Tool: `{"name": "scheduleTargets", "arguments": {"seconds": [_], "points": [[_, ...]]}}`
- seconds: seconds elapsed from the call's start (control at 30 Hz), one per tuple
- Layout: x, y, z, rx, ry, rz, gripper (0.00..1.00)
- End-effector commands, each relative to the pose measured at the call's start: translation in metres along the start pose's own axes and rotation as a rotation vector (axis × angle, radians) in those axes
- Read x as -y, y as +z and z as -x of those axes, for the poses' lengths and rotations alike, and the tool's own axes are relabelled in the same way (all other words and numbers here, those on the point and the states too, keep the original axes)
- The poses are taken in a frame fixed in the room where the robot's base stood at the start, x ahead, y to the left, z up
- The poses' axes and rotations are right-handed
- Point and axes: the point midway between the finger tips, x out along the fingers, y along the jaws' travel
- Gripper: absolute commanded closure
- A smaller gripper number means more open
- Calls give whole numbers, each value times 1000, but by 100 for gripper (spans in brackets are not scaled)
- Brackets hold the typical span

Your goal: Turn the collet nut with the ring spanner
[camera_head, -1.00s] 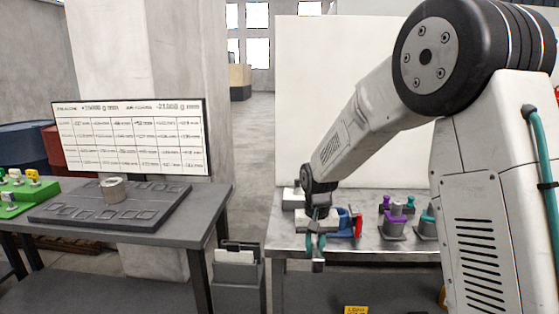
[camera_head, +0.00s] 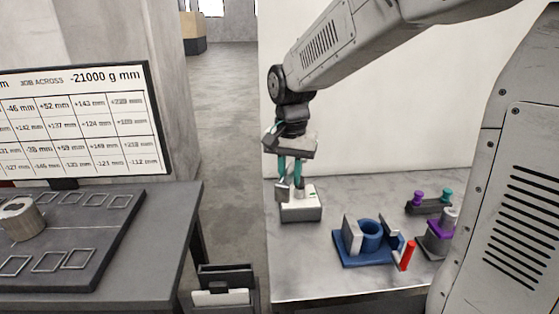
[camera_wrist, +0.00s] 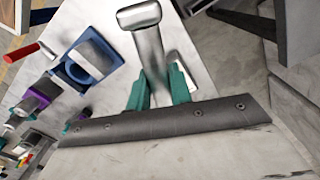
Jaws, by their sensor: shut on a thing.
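My gripper (camera_head: 290,184) has teal fingers and hangs over the left part of the right-hand bench. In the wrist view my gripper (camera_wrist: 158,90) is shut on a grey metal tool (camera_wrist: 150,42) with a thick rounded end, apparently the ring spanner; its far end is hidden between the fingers. The tool is small and dark in the head view (camera_head: 282,190). A blue fixture (camera_head: 372,238) with a round opening stands right of my gripper, apart from it. A grey stand with a purple collar (camera_head: 440,228) is farther right. I cannot tell which part is the collet nut.
A white-topped grey block (camera_head: 302,206) stands just behind or below my gripper. A dark rack with purple and teal knobs (camera_head: 430,203) stands behind. The left table (camera_head: 185,215) is separated by a gap. The bench front is clear.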

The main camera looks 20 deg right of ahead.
Motion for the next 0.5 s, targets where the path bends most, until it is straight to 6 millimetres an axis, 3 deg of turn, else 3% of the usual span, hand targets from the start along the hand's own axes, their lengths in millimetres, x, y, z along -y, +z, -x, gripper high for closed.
{"name": "scheduleTargets", "arguments": {"seconds": [0.5], "points": [[-2,4,0,0,0,-6,100]]}}
